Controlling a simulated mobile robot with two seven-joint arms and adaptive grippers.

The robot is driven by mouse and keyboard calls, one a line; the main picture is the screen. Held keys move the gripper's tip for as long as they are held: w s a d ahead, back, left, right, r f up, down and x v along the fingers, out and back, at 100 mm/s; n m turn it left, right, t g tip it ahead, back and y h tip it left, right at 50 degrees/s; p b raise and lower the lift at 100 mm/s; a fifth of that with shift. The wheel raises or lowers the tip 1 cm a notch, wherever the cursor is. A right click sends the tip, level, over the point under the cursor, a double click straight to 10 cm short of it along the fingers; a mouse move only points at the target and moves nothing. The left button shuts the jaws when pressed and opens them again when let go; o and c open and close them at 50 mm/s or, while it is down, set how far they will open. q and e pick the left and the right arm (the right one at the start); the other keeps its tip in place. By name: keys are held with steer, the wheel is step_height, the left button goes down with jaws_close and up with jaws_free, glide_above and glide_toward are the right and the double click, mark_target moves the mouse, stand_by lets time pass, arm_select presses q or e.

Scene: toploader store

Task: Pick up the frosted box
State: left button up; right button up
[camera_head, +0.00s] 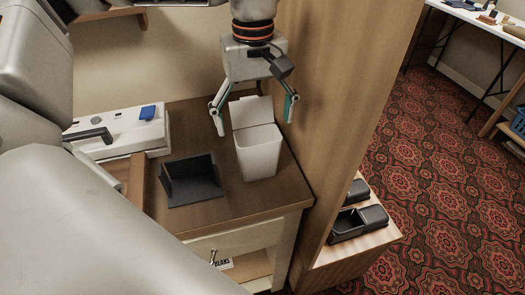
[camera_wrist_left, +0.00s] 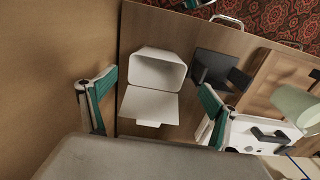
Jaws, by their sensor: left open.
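The frosted box (camera_head: 258,155) is a whitish, tapered box that stands upright on the brown counter, with its lid (camera_head: 251,112) hinged open at the back. My left gripper (camera_head: 253,120) points down from above, open and empty, with one finger on each side of the raised lid. In the left wrist view, the box (camera_wrist_left: 158,70) lies between the spread fingers of my left gripper (camera_wrist_left: 158,84), its flap turned toward the palm. I see no clear contact between fingers and box. My right gripper is not in view.
A dark grey open holder (camera_head: 192,182) stands just left of the box. A white machine (camera_head: 118,132) with a black handle is farther left. A wooden panel (camera_head: 325,110) rises close on the right.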

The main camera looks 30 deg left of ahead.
mark_target(258, 141)
arm_select(q)
steer(key=f, duration=0.6)
steer(key=shift+w+f, duration=0.15)
steer(key=shift+w, duration=0.1)
steer(key=c, duration=1.1)
